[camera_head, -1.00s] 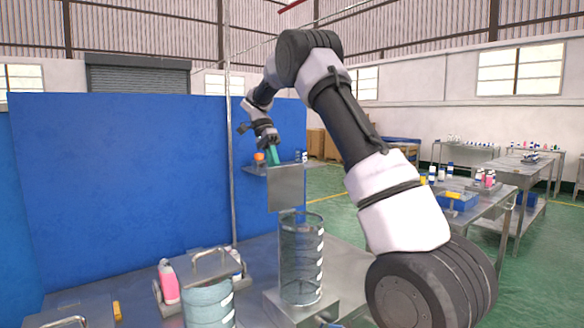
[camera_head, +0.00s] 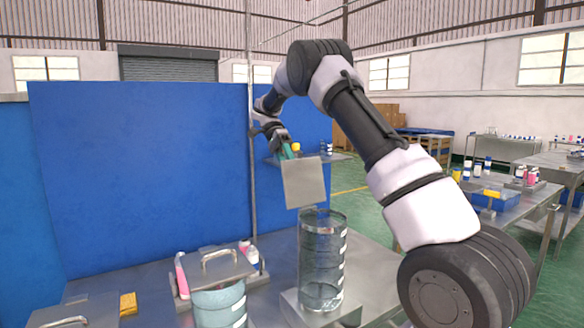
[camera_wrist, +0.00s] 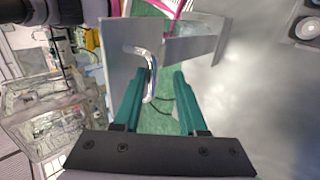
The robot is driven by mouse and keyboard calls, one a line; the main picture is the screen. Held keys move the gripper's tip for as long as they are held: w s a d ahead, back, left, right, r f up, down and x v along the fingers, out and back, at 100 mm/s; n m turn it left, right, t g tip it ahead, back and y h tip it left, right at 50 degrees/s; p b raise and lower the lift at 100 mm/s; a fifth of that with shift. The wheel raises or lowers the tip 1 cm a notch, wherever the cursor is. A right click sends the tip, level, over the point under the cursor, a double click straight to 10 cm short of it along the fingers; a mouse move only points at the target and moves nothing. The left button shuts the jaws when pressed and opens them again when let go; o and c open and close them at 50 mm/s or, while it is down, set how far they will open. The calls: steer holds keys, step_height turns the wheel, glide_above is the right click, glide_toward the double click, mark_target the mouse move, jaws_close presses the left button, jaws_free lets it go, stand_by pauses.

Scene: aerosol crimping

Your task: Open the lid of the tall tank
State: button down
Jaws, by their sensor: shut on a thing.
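The tall tank (camera_head: 322,262) is a clear cylinder with metal bands, standing upright on a metal base on the table. Its lid (camera_head: 303,183) is a square grey metal plate, held steeply tilted above the tank's rim. My gripper (camera_head: 287,152) is at the lid's upper edge with its teal fingers partly visible. In the wrist view, my gripper (camera_wrist: 158,85) has a curved metal handle (camera_wrist: 150,75) between its fingers, close to the left one. The lid plate (camera_wrist: 118,55) spreads beyond the fingertips there.
A shorter tank (camera_head: 218,306) with a handled flat lid (camera_head: 216,268) stands left of the tall tank. Pink bottles (camera_head: 182,275) and a yellow item (camera_head: 128,304) are near it. A blue partition (camera_head: 150,170) rises behind. Side tables with bottles are at right.

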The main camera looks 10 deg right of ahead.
steer(key=shift+w+a+f, duration=0.1)
steer(key=shift+w, duration=0.1)
steer(key=c, duration=0.9)
jaws_free()
steer(key=shift+w+f, duration=0.15)
steer(key=shift+w, duration=0.1)
steer(key=shift+s, duration=0.1)
steer(key=shift+s, duration=0.1)
